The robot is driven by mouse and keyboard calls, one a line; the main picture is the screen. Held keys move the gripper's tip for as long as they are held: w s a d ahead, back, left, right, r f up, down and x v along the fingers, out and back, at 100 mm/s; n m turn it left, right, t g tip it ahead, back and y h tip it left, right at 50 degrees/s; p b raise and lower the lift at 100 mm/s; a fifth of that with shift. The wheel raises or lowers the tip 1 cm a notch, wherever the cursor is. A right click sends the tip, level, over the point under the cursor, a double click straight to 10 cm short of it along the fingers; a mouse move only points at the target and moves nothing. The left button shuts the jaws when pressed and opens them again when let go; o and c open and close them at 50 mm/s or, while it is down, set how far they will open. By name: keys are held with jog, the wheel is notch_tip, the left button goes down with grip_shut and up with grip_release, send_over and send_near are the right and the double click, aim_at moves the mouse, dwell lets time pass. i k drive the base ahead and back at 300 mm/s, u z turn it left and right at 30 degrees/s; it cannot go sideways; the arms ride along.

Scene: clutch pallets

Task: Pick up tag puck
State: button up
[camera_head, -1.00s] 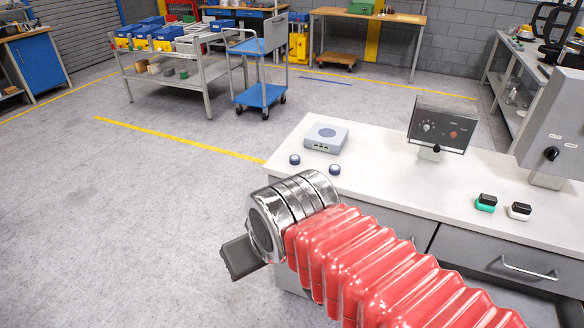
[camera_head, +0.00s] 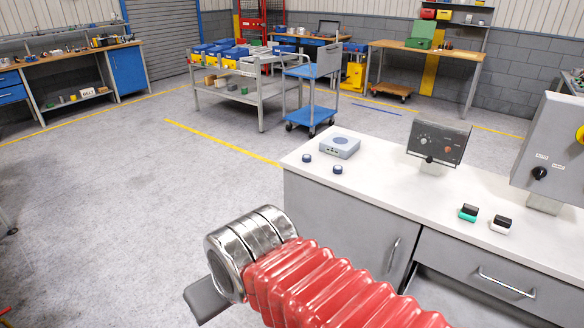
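Two small dark blue round pucks stand apart on the near left part of the white counter (camera_head: 385,190): one puck (camera_head: 307,158) at the left edge and one puck (camera_head: 338,169) just right of it. I cannot tell which is the tag puck. My gripper (camera_head: 205,301) shows only as a dark grey block beyond the chrome end of my red-sleeved arm. It is in front of the counter's left end, over the floor in the picture, apart from the pucks. Its fingers cannot be made out.
A grey-blue box (camera_head: 340,145) stands behind the pucks. A dark control panel (camera_head: 439,142), a green-and-black item (camera_head: 468,213) and a white-and-black item (camera_head: 500,224) are farther right, near a grey cabinet (camera_head: 555,150). Open floor (camera_head: 120,220) lies left; a blue cart (camera_head: 312,115) stands behind.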

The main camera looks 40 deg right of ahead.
aim_at(307, 158)
jog(key=u, duration=0.1)
jog(key=k, duration=0.4)
jog(key=i, duration=1.85)
jog(key=z, duration=0.75)
jog(key=i, duration=0.7)
jog(key=z, duration=0.7)
jog(key=i, duration=0.5)
jog(key=z, duration=0.3)
